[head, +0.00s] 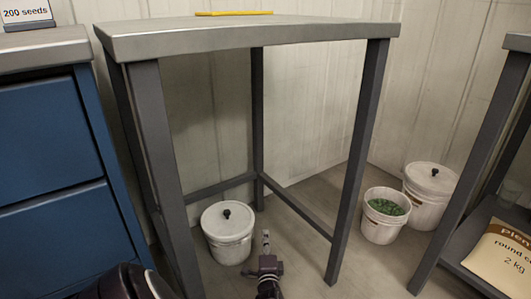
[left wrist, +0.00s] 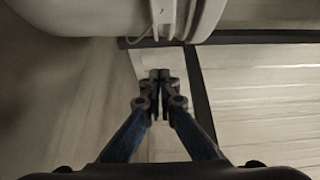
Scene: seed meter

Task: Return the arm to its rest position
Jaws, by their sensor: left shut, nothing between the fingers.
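My left gripper (head: 265,236) is low at the bottom centre of the head view, in front of the grey table (head: 250,38) and beside a white lidded bucket (head: 228,245). It is apart from the tabletop. In the left wrist view the fingers of my left gripper (left wrist: 160,76) meet at the tips, with nothing between them. My right gripper does not show.
A blue drawer cabinet (head: 60,140) stands at the left with a "200 seeds" sign (head: 25,13). A yellow object (head: 234,13) lies on the table. At the right stand an open bucket with green contents (head: 383,228), a lidded bucket (head: 418,210) and a shelf bag (head: 503,258).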

